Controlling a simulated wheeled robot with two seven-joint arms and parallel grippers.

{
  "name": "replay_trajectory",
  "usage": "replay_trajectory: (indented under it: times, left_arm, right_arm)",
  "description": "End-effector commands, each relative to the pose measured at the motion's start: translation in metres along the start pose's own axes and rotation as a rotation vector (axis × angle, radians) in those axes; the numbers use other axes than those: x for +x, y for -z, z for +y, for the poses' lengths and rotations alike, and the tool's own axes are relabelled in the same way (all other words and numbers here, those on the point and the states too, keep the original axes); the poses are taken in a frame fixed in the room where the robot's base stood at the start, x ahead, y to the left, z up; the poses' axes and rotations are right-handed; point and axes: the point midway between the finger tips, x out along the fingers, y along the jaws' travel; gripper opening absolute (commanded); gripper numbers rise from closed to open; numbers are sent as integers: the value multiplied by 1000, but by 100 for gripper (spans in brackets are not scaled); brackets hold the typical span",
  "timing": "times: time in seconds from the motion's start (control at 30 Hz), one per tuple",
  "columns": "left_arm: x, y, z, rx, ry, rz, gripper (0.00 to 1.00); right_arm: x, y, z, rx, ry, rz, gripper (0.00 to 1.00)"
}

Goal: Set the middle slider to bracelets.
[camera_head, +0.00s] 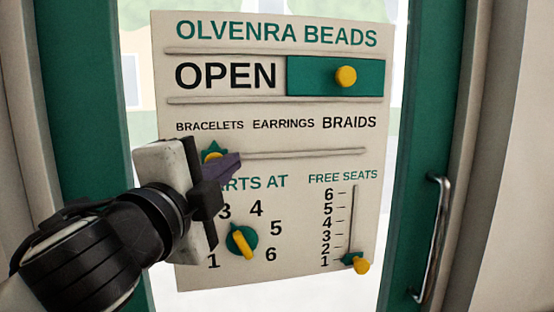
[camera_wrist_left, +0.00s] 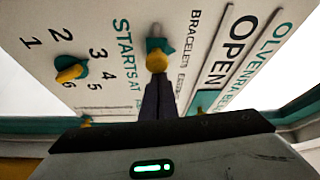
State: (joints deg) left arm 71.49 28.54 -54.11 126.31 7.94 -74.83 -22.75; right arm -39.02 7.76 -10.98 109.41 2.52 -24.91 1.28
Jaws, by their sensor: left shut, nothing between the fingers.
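The middle slider's yellow knob (camera_head: 212,157) with its green pointer sits at the left end of its slot, below the word BRACELETS (camera_head: 210,126). My left gripper (camera_head: 228,167) is shut and empty, with its dark fingers just right of the knob, partly hiding it. In the left wrist view the knob (camera_wrist_left: 157,61) shows right at the tips of my fingers (camera_wrist_left: 158,85); whether they touch cannot be told. My right gripper is in neither view.
The board (camera_head: 300,270) hangs on a glass door with green frames. Above is the OPEN slider's knob (camera_head: 346,76). Below are the STARTS AT dial (camera_head: 243,242), close to my left gripper, and the free seats slider (camera_head: 360,265) near 1. A door handle (camera_head: 436,240) stands at the right.

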Motion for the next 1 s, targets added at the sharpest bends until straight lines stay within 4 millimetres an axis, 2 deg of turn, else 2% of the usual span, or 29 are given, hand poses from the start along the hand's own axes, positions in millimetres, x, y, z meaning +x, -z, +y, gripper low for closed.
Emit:
replay_trajectory:
  times: [0.2,0.57,0.67,0.87,0.9,1.0]
  left_arm:
    - [-8,-14,-2,3,1,-3,0]
    - [-8,-14,-3,3,2,-11,0]
    - [-5,-6,-4,2,0,-7,0]
    - [4,30,-5,4,0,0,0]
    - [-10,26,-1,4,4,-2,0]
    - [-35,26,-1,4,4,0,0]
  right_arm:
    - [-1,0,0,0,0,-2,44]
    - [-2,-2,0,1,-1,-6,44]
    - [-4,0,0,1,-1,-7,44]
    - [-12,7,-1,1,-1,-8,44]
    - [-6,1,-1,2,0,-7,44]
    - [-3,-3,0,1,-1,-9,44]
